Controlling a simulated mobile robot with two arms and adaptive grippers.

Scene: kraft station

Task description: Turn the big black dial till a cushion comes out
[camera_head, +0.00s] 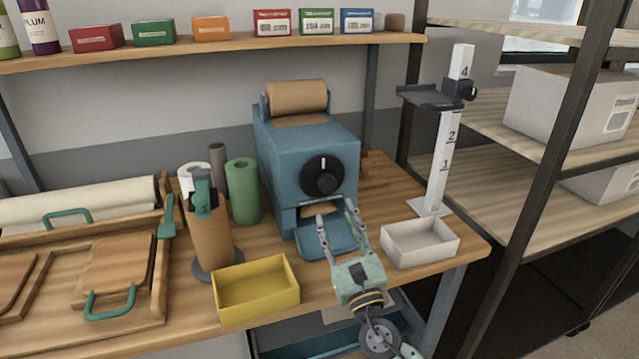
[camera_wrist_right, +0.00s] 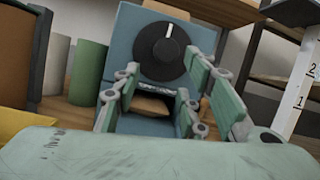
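The big black dial (camera_head: 322,176) is on the front of a blue machine (camera_head: 290,150) with a roll of brown paper (camera_head: 296,97) on top. In the right wrist view the dial (camera_wrist_right: 162,52) has a white mark pointing up. A brown paper cushion (camera_wrist_right: 150,105) shows in the slot below the dial; its edge (camera_head: 318,211) also shows in the head view. My right gripper (camera_head: 335,212) is open and empty in front of the slot, below the dial and apart from it. My left gripper is not in view.
A yellow tray (camera_head: 256,308) and a white tray (camera_head: 420,252) stand in front on the wooden table. A brown paper roll on a stand (camera_head: 211,240) is left of the machine. A white measuring post (camera_head: 450,140) stands at the right.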

